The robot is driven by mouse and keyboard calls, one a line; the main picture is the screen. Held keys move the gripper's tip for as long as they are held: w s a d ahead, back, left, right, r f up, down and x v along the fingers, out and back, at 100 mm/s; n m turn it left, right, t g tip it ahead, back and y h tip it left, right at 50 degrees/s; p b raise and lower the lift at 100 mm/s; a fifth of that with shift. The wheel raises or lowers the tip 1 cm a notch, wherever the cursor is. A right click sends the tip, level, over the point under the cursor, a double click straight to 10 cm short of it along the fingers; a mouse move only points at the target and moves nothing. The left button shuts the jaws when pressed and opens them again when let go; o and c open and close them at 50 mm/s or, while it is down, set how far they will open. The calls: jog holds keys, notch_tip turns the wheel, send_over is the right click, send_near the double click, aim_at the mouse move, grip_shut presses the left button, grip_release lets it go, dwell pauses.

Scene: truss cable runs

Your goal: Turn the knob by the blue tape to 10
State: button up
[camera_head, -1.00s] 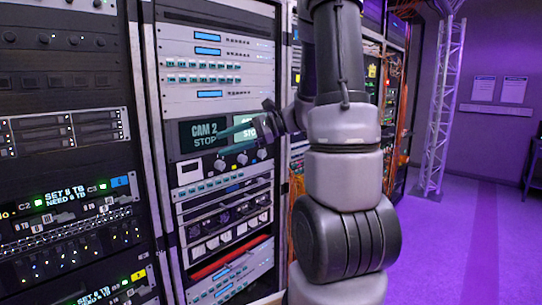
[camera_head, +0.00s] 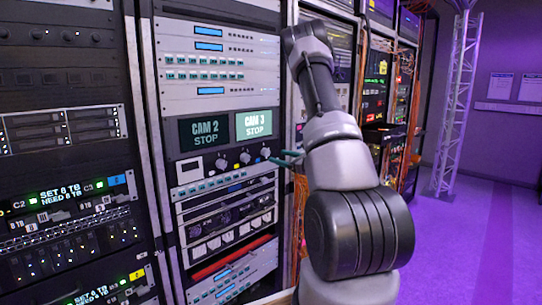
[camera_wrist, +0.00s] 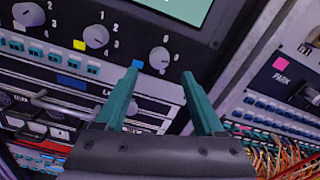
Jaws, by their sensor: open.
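The knob by the blue tape is a small grey-white dial (camera_wrist: 160,55) in the wrist view, with small digits around it; its setting is too small to read surely. In the head view the knob (camera_head: 265,152) is the rightmost of three under the screens. My gripper (camera_wrist: 160,74) has two teal fingers, open and empty, apart from the knob. The knob shows just beyond the gap between the fingertips. In the head view my gripper (camera_head: 286,158) is just right of the knob.
A knob with yellow tape (camera_wrist: 96,36) and a knob with white tape (camera_wrist: 28,14) sit left on the same panel. The CAM 3 screen (camera_head: 254,124) is above. Orange cables (camera_wrist: 275,160) hang at the lower right. Purple floor (camera_head: 465,240) is clear at the right.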

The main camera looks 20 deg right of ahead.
aim_at(268, 153)
jog(key=x, duration=0.5)
jog(key=shift+w+a, duration=0.2)
jog(key=shift+w, duration=0.15)
grip_shut()
